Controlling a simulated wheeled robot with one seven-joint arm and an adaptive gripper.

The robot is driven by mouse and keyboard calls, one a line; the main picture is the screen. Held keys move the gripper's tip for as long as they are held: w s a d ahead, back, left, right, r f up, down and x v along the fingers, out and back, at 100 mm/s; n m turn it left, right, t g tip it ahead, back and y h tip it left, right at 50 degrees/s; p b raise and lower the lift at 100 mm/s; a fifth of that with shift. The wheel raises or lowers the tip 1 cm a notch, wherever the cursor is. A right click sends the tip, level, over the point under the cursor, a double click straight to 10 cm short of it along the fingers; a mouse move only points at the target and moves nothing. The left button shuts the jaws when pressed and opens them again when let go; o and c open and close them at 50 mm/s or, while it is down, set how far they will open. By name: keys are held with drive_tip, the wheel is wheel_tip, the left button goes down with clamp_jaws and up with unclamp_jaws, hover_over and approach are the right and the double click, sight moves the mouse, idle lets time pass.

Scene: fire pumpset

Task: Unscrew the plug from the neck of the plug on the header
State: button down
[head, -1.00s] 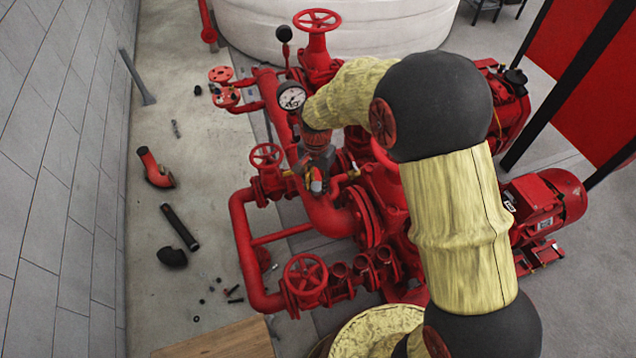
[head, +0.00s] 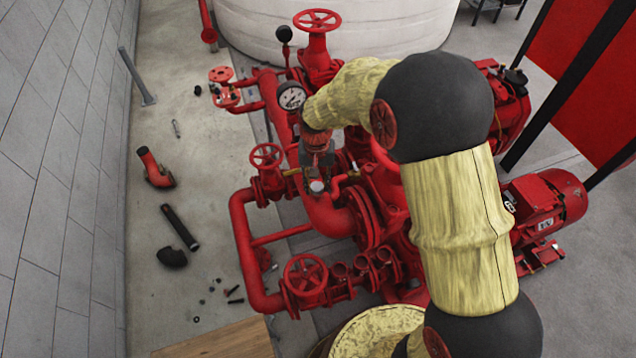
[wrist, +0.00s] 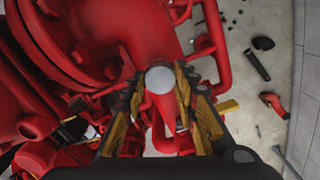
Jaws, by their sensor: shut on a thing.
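The plug (wrist: 160,79) shows in the wrist view as a round pale grey disc between my fingertips. It also shows in the head view as a small grey disc (head: 317,186) over the red header pipe (head: 328,214). My gripper (wrist: 158,92) is shut on the plug, with yellow-padded fingers on both sides of it. In the head view my gripper (head: 317,180) points down at the header from above. The neck is hidden under the plug and fingers, so I cannot tell whether the threads are engaged.
A pressure gauge (head: 292,96) and a red handwheel (head: 266,156) stand close to my gripper. Red pipes and flanges crowd the right. The floor at left is mostly clear, with a loose red elbow (head: 154,168) and a dark pipe (head: 180,227).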

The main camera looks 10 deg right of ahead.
drive_tip(key=n, duration=0.4)
idle(0.3)
drive_tip(key=shift+n, duration=0.4)
drive_tip(key=n, duration=0.4)
drive_tip(key=shift+n, duration=0.3)
drive_tip(key=shift+n, duration=0.4)
drive_tip(key=n, duration=0.3)
drive_tip(key=shift+n, duration=0.4)
